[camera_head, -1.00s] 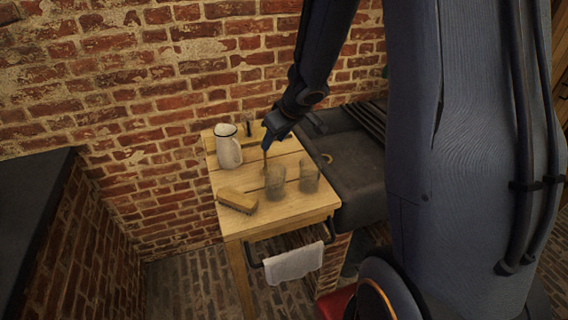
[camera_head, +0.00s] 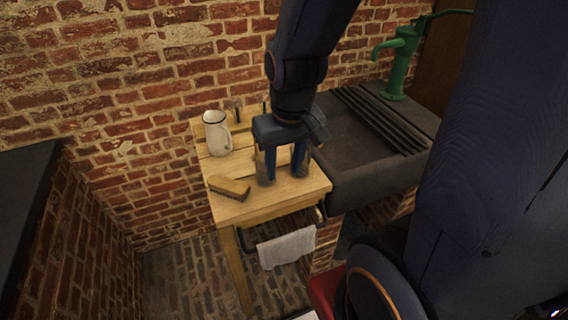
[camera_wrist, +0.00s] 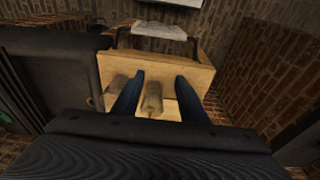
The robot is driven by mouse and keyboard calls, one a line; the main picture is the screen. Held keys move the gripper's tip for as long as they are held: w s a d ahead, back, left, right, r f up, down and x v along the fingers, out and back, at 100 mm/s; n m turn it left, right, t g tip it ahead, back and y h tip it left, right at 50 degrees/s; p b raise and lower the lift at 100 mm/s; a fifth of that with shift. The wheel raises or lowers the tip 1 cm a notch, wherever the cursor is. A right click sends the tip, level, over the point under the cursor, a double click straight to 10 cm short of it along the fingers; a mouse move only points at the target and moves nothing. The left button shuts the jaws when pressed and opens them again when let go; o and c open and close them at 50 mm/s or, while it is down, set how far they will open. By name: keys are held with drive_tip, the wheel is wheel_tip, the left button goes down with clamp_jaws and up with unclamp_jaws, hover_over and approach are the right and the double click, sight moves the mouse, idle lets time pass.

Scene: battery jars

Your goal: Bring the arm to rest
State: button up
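My gripper (camera_head: 284,176) hangs over the small wooden table (camera_head: 285,203), fingers pointing down and spread apart. It also shows in the wrist view (camera_wrist: 158,84). I cannot tell whether a finger touches a jar.
A white enamel jug (camera_head: 215,135) stands at the table's back left and a brush (camera_head: 229,187) lies at its front left. A white towel (camera_head: 286,247) hangs in front. A dark stone sink (camera_head: 365,165) with a green pump (camera_head: 402,62) adjoins on the right. Brick walls stand behind.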

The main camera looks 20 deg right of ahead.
drive_tip(key=shift+g, duration=0.3)
wheel_tip(320, 180, down, 5)
drive_tip(key=b, duration=0.4)
drive_tip(key=shift+w+f+b, duration=0.1)
drive_tip(key=shift+f+b, duration=0.1)
drive_tip(key=shift+b, duration=0.15)
